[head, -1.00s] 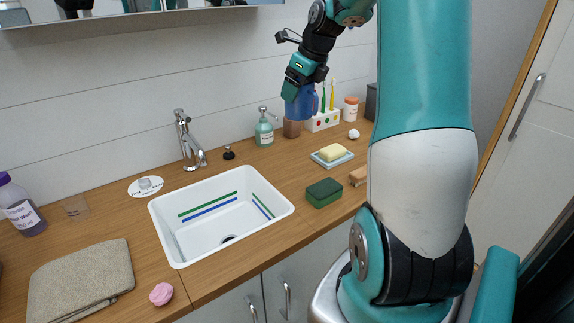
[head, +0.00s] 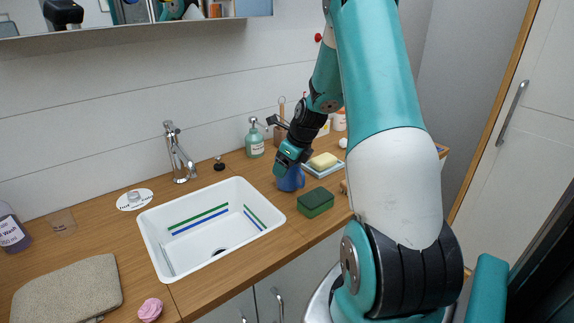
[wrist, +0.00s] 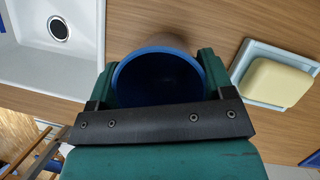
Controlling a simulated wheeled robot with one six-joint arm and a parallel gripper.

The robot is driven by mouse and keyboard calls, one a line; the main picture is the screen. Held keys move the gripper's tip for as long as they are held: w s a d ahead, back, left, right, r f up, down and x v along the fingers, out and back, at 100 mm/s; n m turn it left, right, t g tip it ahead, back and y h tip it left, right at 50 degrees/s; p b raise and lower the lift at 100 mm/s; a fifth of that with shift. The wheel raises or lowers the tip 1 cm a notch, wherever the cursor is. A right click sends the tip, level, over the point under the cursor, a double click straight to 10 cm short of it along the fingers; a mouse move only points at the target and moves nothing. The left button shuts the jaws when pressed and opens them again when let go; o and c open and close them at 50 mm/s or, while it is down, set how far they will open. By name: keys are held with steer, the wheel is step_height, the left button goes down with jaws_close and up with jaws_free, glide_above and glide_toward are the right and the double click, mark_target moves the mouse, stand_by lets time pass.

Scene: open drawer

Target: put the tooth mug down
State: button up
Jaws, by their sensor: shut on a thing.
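The tooth mug (head: 291,181) is blue with a handle on its right side. It is upright in the head view, over the counter between the sink and the soap dish. My gripper (head: 285,167) is shut on it from above. In the wrist view the mug's round blue rim (wrist: 158,52) sits between the two green fingers, and its inside looks dark and empty. I cannot tell whether its base touches the wooden counter (head: 262,172).
The white sink (head: 163,226) is left of the mug. A soap dish with yellow soap (head: 324,161) is behind right. A soap dispenser (head: 255,142) stands behind. Bare wood surrounds the mug on the left.

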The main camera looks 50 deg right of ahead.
steer(key=shift+f, duration=0.2)
steer(key=o, duration=1.1)
steer(key=a+v, duration=0.1)
steer(key=v, duration=1.1)
steer(key=a+r+n+g+y, duration=0.1)
steer(key=a+r+n, duration=0.2)
steer(key=a+n, duration=0.85)
steer(key=a+r+n+g+y, duration=0.1)
steer(key=a+r+n+y, duration=0.1)
steer(key=a+n, duration=1)
steer(key=s+a+n, duration=0.5)
steer(key=a+n, duration=0.1)
steer(key=s+a+n+g, duration=0.1)
steer(key=s+a+n, duration=0.4)
steer(key=s+n, duration=0.1)
steer(key=s+a+r+n+g, duration=0.1)
steer(key=s+a+n, duration=0.4)
steer(key=a+n, duration=0.1)
steer(key=shift+s+a+y, duration=0.15)
steer(key=shift+a+y, duration=0.15)
steer(key=shift+a, duration=0.05)
